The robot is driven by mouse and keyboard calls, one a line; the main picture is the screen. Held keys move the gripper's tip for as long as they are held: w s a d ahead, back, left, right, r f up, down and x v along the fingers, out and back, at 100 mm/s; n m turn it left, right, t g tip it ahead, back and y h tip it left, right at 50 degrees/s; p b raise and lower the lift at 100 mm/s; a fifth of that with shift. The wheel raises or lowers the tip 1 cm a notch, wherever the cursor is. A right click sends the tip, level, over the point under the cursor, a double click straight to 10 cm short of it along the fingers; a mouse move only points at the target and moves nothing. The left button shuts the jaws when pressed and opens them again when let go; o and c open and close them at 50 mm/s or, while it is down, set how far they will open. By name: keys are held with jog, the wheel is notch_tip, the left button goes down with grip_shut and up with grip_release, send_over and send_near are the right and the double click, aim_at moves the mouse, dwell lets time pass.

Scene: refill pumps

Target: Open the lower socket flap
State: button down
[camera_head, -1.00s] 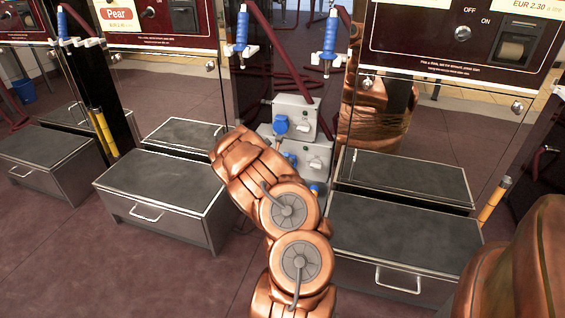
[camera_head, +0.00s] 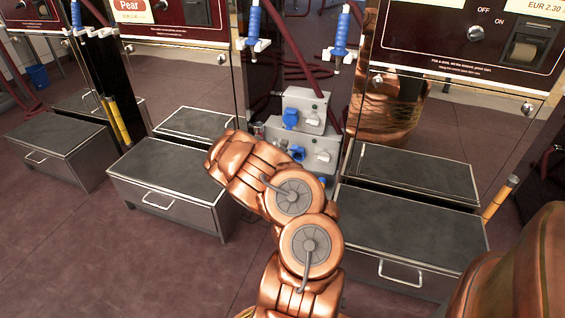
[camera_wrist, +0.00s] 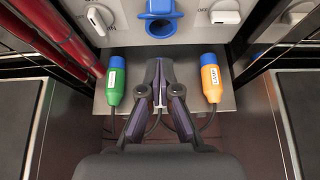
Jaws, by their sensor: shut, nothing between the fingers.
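Two grey socket boxes stand one above the other between the pumps in the head view: the upper box (camera_head: 317,103) with a blue flap (camera_head: 291,118), and the lower box (camera_head: 322,145) with a blue flap (camera_head: 297,153). My arm partly covers the lower box, and my gripper is hidden there. In the wrist view my gripper (camera_wrist: 160,68) is shut and empty. Just beyond its tips is a blue socket fitting (camera_wrist: 161,26) with a rounded lip, on a grey face between white switches. I cannot tell how far its flap stands open. The tips look apart from it.
A green plug (camera_wrist: 115,86) is left of my gripper and an orange plug (camera_wrist: 210,80) right of it, both with cables. Dark red hoses (camera_wrist: 55,35) run at upper left. Grey-topped metal boxes (camera_head: 172,175) flank the socket boxes; blue-handled nozzles (camera_head: 341,35) hang above.

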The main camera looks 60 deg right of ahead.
jog(key=p+v, duration=0.4)
jog(key=v, duration=0.3)
jog(key=shift+r+p, duration=0.35)
jog(key=shift+a, duration=0.15)
